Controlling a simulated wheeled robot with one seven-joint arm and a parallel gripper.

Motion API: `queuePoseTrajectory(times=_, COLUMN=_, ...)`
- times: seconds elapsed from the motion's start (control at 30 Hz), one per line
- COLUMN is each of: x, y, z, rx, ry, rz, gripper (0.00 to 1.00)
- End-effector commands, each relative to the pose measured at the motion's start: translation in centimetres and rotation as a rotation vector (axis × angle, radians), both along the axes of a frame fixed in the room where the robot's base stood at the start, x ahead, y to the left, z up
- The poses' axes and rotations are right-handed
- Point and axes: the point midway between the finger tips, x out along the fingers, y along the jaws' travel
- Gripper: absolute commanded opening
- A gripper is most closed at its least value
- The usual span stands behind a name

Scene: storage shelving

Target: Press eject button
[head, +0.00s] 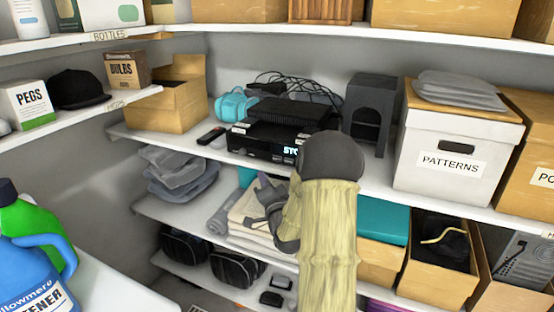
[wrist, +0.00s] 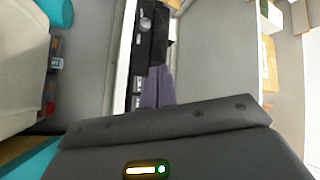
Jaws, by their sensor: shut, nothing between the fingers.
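A black player-type device (head: 258,150) sits on the middle shelf in the head view, with a lit display on its front, partly behind my arm. A second black box (head: 285,116) is stacked on it. My gripper (head: 264,180) is in front of and below the device in the head view, its fingers pointing up toward the shelf edge. In the wrist view my gripper (wrist: 157,72) is shut and empty, with the tips near the dark device front (wrist: 145,45), which appears turned sideways. Whether they touch is unclear. Small controls show there, but I cannot tell which is the eject button.
A dark remote (head: 211,136) and a teal rolled item (head: 237,105) are left of the device. A dark grey box-shaped unit (head: 370,110) and a white patterns box (head: 452,165) are to the right. Folded towels (head: 248,222) lie on the shelf below, near my gripper.

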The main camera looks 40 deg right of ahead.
Motion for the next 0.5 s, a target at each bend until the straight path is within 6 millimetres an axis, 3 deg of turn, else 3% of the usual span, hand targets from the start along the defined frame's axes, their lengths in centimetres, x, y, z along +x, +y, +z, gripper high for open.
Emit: queuePoseTrajectory(times=0.5, x=3.0, y=-5.2, z=0.0, rx=-0.002, ry=0.001, rz=-0.002, gripper=0.0)
